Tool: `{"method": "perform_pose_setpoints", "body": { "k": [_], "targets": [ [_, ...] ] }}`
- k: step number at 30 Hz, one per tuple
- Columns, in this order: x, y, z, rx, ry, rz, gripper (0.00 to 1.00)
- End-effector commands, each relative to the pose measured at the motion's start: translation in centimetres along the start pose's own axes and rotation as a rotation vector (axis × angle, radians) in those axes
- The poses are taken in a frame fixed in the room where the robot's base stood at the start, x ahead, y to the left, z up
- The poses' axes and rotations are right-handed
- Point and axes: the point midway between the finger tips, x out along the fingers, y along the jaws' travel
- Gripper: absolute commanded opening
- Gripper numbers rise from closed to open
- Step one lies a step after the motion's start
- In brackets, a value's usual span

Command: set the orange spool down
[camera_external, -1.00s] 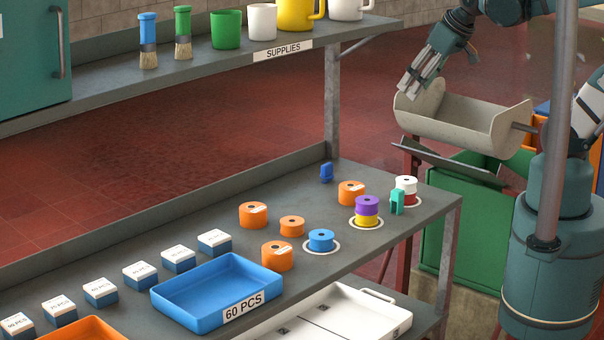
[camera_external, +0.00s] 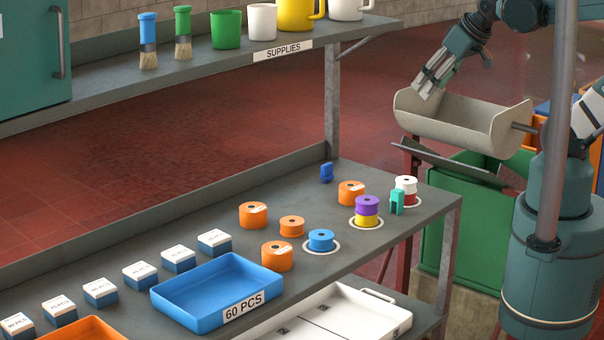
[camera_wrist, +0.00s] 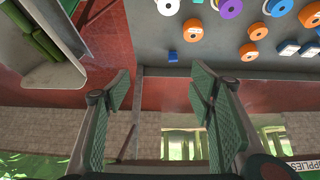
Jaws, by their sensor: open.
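Several orange spools stand on the grey table: one at the back right (camera_external: 351,193), one at the left (camera_external: 253,214), a smaller one in the middle (camera_external: 292,226), and one at the front (camera_external: 277,256). Orange spools also show at the top of the wrist view (camera_wrist: 248,52). The pictures do not tell which one the task means. My gripper (camera_external: 424,90) is above the left end of the beige trough, away from the table. In the wrist view my gripper (camera_wrist: 160,88) has its fingers wide apart, with nothing between them.
A purple spool (camera_external: 367,203) sits on a yellow one (camera_external: 367,221); a white spool (camera_external: 406,183) sits on a red one. A blue spool (camera_external: 321,239) lies on a white ring. The beige trough (camera_external: 460,122) is below my gripper. A blue tray (camera_external: 190,317) stands at the front.

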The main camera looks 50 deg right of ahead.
Motion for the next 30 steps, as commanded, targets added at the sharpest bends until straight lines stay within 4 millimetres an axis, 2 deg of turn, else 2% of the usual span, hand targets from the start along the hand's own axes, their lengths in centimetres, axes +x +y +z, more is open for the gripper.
{"method": "perform_pose_setpoints", "body": {
  "k": [13,30],
  "targets": [
    [0.8,-1.2,-1.0,0.038,-0.032,-0.007,0.54],
    [4.8,-6.5,-4.3,0.201,-0.155,0.013,0.54]
  ]
}}
